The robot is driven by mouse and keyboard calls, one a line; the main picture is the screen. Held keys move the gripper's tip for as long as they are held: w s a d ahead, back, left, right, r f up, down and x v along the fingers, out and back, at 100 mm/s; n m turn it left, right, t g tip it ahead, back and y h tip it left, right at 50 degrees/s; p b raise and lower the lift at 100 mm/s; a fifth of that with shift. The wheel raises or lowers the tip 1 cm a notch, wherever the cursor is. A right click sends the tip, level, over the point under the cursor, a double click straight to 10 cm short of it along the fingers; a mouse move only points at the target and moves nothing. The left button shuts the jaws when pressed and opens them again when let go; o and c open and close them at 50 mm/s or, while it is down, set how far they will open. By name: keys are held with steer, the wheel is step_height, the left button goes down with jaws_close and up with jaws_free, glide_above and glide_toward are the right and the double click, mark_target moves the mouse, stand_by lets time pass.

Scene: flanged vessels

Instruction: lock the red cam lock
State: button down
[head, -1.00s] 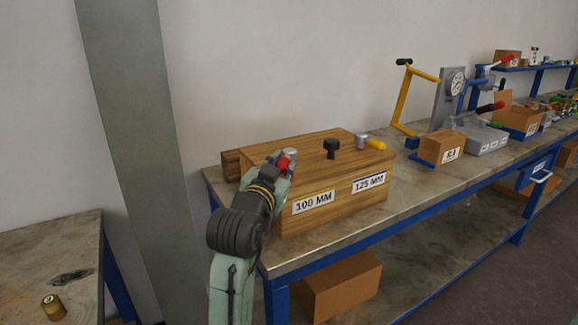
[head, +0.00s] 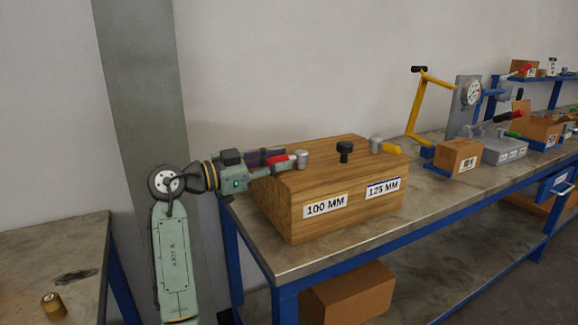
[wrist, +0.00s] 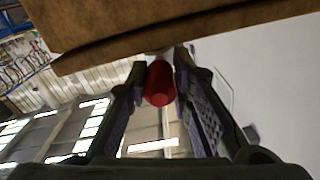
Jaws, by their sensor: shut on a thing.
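The red cam lock has a red handle (head: 278,158) and a grey metal hub (head: 302,159). It sits on top of the wooden box (head: 335,222) near its left end, above the 100 MM label. The handle points left from the hub, out toward the box's left edge. My gripper (head: 268,165) comes in from the left and is shut on the red handle. In the wrist view the red handle (wrist: 159,84) sits between my two fingers (wrist: 160,70), and the hub is mostly hidden.
A yellow crank (head: 418,105), a small cardboard box (head: 457,157) and a grey block (head: 501,150) stand farther along the bench (head: 345,250).

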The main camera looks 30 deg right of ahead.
steer(key=shift+w+g, duration=0.2)
steer(key=shift+g, duration=0.2)
steer(key=c, duration=1.4)
jaws_free()
steer(key=a, duration=1.2)
steer(key=shift+w, duration=0.35)
